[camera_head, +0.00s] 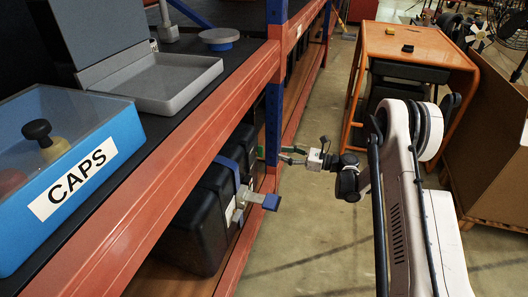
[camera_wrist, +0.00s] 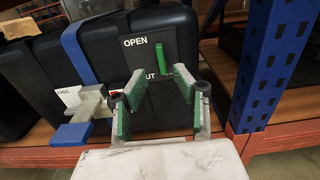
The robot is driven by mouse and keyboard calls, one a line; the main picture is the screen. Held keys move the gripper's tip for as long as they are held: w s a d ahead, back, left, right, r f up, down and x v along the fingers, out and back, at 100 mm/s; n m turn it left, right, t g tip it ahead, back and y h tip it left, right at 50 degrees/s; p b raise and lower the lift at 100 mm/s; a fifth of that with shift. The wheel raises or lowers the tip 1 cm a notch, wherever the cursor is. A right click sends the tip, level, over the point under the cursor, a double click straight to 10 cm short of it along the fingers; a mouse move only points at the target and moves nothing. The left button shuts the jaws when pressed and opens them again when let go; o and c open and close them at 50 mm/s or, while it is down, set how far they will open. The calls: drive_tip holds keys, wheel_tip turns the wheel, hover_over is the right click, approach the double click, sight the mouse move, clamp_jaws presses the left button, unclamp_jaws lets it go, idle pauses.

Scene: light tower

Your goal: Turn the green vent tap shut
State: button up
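The green vent tap (camera_wrist: 168,52) is an upright green handle on a dark panel on the front of a black case. The word OPEN stands to its upper left, and a partly hidden label ending in UT is below it. In the head view, a small green patch (camera_head: 260,152) at the case's end may be the tap. My gripper (camera_wrist: 159,84) is open and empty, its green-padded fingers spread in front of and below the tap, apart from it. In the head view, my gripper (camera_head: 285,155) points left toward the shelf.
A grey clamp with a blue handle (camera_head: 271,202) juts from the blue strap on the black case (camera_head: 195,228), left of my gripper in the wrist view (camera_wrist: 72,134). A blue shelf upright (camera_wrist: 268,65) stands close on the right. The aisle floor (camera_head: 305,235) is clear.

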sight(261, 151)
drive_tip(key=b+x, duration=0.2)
drive_tip(key=x, duration=0.7)
clamp_jaws()
